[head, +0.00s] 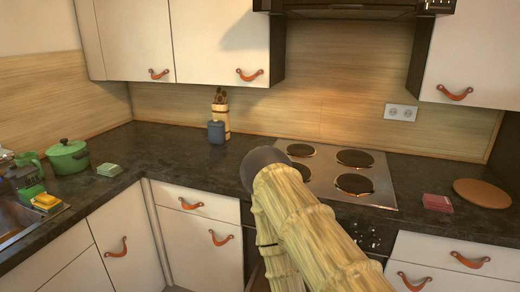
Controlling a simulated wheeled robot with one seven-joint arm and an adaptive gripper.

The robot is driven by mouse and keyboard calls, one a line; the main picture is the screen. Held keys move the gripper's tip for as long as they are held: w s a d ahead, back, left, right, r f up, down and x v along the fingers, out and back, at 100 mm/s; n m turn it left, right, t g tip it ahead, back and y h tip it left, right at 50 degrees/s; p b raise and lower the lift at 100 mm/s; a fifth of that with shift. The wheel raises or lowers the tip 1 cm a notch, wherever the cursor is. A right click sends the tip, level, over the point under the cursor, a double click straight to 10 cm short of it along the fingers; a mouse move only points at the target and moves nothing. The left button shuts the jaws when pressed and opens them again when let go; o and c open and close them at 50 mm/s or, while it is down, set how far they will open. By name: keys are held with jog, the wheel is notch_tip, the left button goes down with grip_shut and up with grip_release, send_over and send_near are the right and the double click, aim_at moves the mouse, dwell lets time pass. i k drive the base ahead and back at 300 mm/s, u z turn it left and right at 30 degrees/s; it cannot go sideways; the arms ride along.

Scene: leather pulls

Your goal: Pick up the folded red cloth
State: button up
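The folded red cloth (437,203) lies flat on the dark countertop at the right. It sits just right of the hob and left of a round brown board, apart from both. My arm rises through the lower middle of the head view and covers part of the hob's front and the counter edge. My gripper is not visible in this view, so its distance from the cloth does not show.
The hob (340,178) has several dark plates. The round brown board (482,193) lies right of the cloth. A blue cup (216,132) and utensil holder (221,112) stand at the back. A folded green cloth (109,170) and green pot (67,157) are at left.

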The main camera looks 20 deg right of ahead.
aim_at(431, 203)
jog(key=z, duration=2)
